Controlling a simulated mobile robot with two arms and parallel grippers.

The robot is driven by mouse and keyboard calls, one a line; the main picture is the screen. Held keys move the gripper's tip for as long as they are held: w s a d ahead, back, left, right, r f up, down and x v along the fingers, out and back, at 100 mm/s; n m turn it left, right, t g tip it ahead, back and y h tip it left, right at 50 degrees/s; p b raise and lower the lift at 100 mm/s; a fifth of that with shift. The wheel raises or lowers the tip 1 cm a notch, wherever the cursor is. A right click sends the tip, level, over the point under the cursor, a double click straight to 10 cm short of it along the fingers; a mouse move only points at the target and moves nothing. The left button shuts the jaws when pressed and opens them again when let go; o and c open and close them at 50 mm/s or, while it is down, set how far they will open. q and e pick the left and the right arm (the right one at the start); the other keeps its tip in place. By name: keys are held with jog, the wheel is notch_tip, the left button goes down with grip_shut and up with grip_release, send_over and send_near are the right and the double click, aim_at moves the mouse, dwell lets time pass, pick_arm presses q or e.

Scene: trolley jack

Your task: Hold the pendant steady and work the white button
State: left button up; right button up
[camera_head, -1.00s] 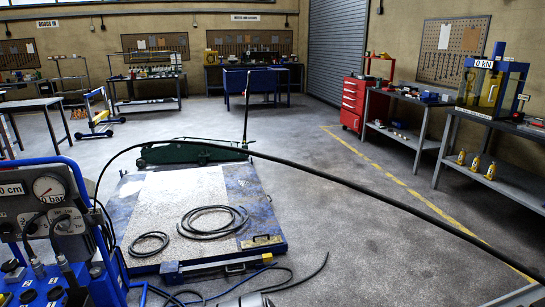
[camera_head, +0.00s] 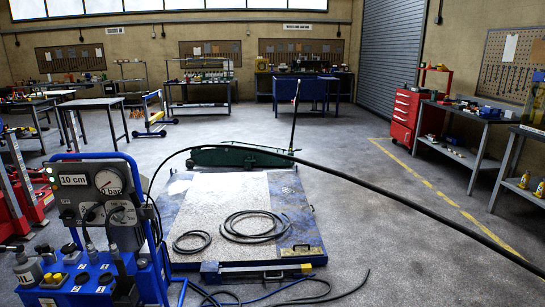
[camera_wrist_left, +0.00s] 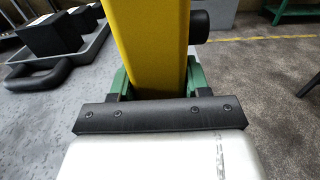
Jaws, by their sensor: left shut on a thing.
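In the left wrist view a yellow block-shaped body (camera_wrist_left: 150,40), which I take to be the pendant, runs up from between the green fingers of my left gripper (camera_wrist_left: 157,82). The gripper is shut on it. A black round part (camera_wrist_left: 200,26) sticks out from its right side. The fingertips are largely hidden behind the gripper's black front edge. No white button shows in either view. The head view shows neither gripper, so my right gripper is out of sight.
A blue hydraulic cart (camera_head: 95,278) stands front left; its display reads 10 cm and its gauge 0 bar. A blue platform (camera_head: 295,205) carries coiled black hoses (camera_head: 252,227). A green trolley jack (camera_head: 235,157) stands behind. A black hose (camera_head: 400,195) arcs rightward.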

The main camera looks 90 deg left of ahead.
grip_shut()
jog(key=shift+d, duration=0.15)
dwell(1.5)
